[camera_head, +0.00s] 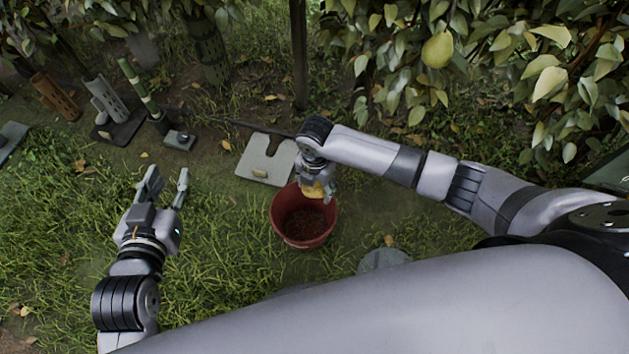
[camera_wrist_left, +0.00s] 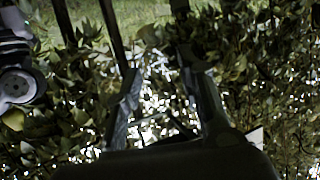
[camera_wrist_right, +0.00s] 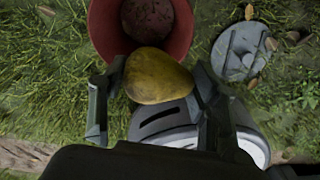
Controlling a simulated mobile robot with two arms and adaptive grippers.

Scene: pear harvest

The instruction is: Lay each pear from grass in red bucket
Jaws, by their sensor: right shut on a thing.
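A yellow pear (camera_wrist_right: 157,76) is held between the fingers of my right gripper (camera_wrist_right: 155,95), which is shut on it. In the head view the same pear (camera_head: 313,189) shows just above the far rim of the red bucket (camera_head: 303,238). The bucket stands upright on the grass, and its dark brownish bottom shows with no pear visible on it. The right wrist view shows the bucket (camera_wrist_right: 104,32) beyond the pear. My left gripper (camera_head: 167,181) is open and empty above the grass left of the bucket. No pear is clearly visible on the grass.
A pear (camera_head: 437,50) hangs in the foliage at the upper right. A pale flat plate (camera_head: 262,160) lies behind the bucket, and a round grey disc (camera_head: 384,259) lies at its right. Posts and cylindrical parts stand at the back left. Open grass lies left of the bucket.

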